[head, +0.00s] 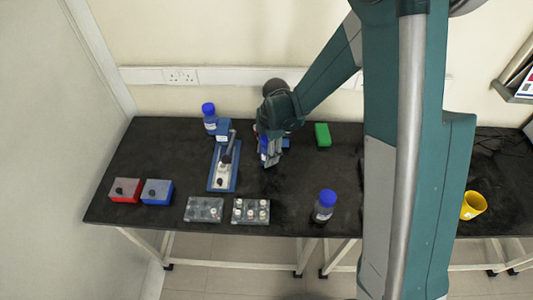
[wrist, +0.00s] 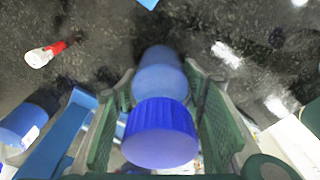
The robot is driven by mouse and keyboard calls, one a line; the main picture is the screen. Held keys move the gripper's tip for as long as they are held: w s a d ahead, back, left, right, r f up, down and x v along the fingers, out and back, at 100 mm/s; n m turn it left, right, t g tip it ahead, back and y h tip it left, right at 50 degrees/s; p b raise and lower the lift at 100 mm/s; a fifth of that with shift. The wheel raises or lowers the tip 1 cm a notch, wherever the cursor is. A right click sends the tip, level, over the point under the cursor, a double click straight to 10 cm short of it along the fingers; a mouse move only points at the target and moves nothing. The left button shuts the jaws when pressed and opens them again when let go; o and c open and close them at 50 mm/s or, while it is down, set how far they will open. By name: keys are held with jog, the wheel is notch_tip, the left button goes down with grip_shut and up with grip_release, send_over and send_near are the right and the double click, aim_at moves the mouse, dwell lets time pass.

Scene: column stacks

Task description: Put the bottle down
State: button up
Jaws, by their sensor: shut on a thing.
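My gripper (head: 270,158) is over the middle of the black bench, to the right of the blue-based stand. In the wrist view its two green-padded fingers (wrist: 163,112) are closed on a bottle (wrist: 158,75) with a ribbed blue cap (wrist: 160,133). The cap points toward the wrist camera. In the head view the held bottle is mostly hidden by the gripper, with only a little blue showing. I cannot tell whether its base touches the bench.
Other blue-capped bottles stand at the back left (head: 210,118) and front (head: 324,206). The blue-based stand (head: 222,170) is close on the left. A green box (head: 322,135), two vial racks (head: 204,209) (head: 251,211), red (head: 126,190) and blue (head: 158,192) boxes and a yellow cup (head: 473,206) are around.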

jog(key=o, duration=1.2)
jog(key=shift+c, duration=0.2)
jog(key=shift+r, duration=0.1)
jog(key=shift+w+d+r+p, duration=0.15)
jog(key=shift+d+r+p, duration=0.1)
jog(key=shift+r, duration=1.75)
jog(key=shift+w+d+r+p, duration=0.15)
jog(key=shift+r+p, duration=0.15)
jog(key=shift+r, duration=1.65)
jog(key=shift+w+d+r+p, duration=0.15)
jog(key=shift+d+r+p, duration=0.1)
jog(key=shift+r, duration=1.75)
jog(key=shift+a, duration=0.1)
jog(key=shift+r, duration=0.1)
